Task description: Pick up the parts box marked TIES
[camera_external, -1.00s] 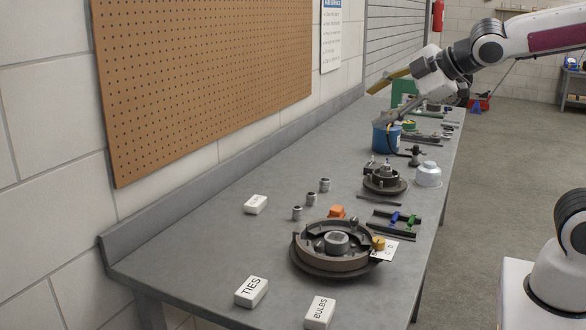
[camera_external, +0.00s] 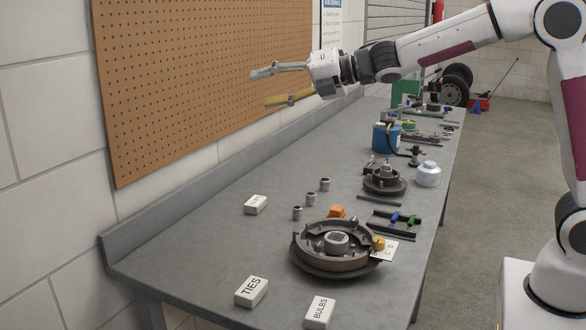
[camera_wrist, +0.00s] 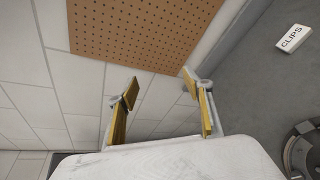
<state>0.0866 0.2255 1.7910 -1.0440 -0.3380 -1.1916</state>
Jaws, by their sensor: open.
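The white parts box marked TIES (camera_external: 252,291) lies at the near left corner of the grey workbench (camera_external: 190,262). My gripper (camera_external: 268,87) is open and empty, with yellow-lined fingers. It is held high in front of the pegboard, well above the bench and apart from the TIES box. In the wrist view, my gripper (camera_wrist: 162,95) has its fingers spread with nothing between them. The TIES box does not show in the wrist view.
A box marked BULBS (camera_external: 319,312) lies right of TIES. Another white box (camera_external: 255,204) lies farther back; the wrist view shows it as CLIPS (camera_wrist: 292,38). A round brake assembly (camera_external: 334,247) and several small metal cylinders (camera_external: 311,199) stand nearby.

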